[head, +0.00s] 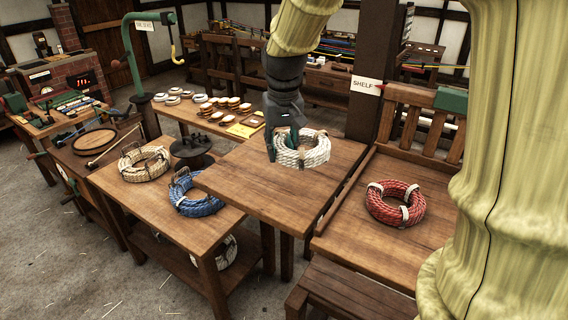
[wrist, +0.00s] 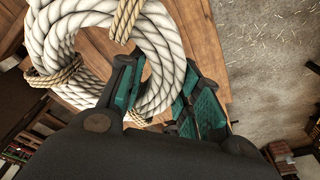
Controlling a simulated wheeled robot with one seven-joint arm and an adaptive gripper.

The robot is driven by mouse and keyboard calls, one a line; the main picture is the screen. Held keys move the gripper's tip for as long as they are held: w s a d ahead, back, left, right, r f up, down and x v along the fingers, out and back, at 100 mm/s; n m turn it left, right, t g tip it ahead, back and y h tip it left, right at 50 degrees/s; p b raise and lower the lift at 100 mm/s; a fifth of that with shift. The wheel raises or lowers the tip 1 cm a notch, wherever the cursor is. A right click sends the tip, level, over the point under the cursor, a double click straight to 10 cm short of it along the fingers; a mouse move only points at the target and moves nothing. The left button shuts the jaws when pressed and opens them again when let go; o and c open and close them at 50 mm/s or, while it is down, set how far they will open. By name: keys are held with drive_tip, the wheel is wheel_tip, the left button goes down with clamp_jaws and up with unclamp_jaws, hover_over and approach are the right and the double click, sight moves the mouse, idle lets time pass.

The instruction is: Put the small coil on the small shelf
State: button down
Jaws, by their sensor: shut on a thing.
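My gripper (head: 284,138) is shut on a white rope coil (head: 316,152) with tan ties. In the head view it holds the coil's left side over a raised brown wooden top (head: 262,200). I cannot tell whether the coil touches that top. In the wrist view the fingers (wrist: 162,88) stand on both sides of the coil's rope (wrist: 171,48). A white sign reading SHELF (head: 366,86) hangs on the dark post. To its right, a wooden surface with a slatted back (head: 345,228) bears a red coil (head: 395,204) with white ties.
A wooden ledge (head: 362,293) stands at the front right. Open floor lies at the front left.

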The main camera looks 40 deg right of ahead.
drive_tip(key=f+b, duration=0.2)
drive_tip(key=w+f+b, duration=0.1)
drive_tip(key=f+b, duration=0.1)
drive_tip(key=f, duration=0.1)
drive_tip(key=shift+f, duration=0.1)
drive_tip(key=shift+s+f+b, duration=0.1)
drive_tip(key=shift+f+b, duration=0.35)
drive_tip(key=shift+b, duration=0.15)
drive_tip(key=p, duration=0.6)
hover_over(264, 158)
drive_tip(key=shift+s+a+f, duration=0.2)
drive_tip(key=shift+s+f, duration=0.2)
drive_tip(key=shift+f, duration=0.25)
wheel_tip(264, 158, down, 4)
drive_tip(key=p, duration=0.2)
drive_tip(key=shift+w+r+p, duration=0.1)
drive_tip(key=shift+r+p, duration=0.15)
drive_tip(key=shift+p, duration=0.1)
drive_tip(key=shift+f, duration=0.1)
drive_tip(key=shift+f, duration=0.15)
drive_tip(key=c, duration=1)
unclamp_jaws()
